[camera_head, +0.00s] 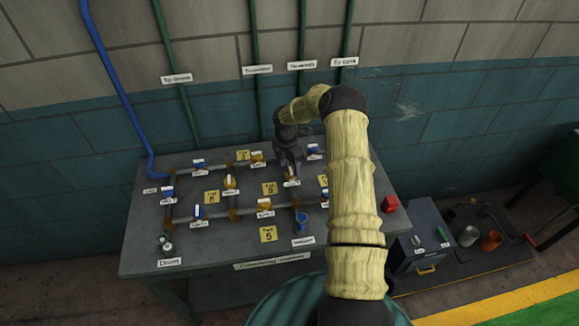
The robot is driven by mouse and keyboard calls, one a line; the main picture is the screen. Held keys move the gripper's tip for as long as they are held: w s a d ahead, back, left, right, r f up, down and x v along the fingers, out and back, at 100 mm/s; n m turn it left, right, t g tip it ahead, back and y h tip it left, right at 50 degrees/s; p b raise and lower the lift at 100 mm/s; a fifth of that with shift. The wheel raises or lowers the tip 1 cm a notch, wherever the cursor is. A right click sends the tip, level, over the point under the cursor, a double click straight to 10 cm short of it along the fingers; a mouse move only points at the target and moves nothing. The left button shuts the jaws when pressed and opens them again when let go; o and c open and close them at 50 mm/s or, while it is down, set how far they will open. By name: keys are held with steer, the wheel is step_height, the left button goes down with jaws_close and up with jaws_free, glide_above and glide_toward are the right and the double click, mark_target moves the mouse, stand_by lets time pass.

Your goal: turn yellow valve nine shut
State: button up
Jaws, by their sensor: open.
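A grey bench (215,250) carries a pipe network with several small valves, some with yellow-orange handles and some with blue ones. A yellow tag (269,188) that seems to read 9 lies near the middle, left of a yellow-handled valve (291,178). My gripper (289,166) points down just above and behind that valve, with its jaws open. I cannot tell whether it touches the handle. My arm hides part of the bench's right side. The valve's own label is too small to read.
Other yellow-handled valves (231,182) and blue-handled valves (198,164) stand close by. A wall rises behind the bench.

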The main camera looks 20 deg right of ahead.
steer(key=shift+d+f, duration=0.1)
steer(key=shift+f, duration=1.05)
steer(key=c, duration=1)
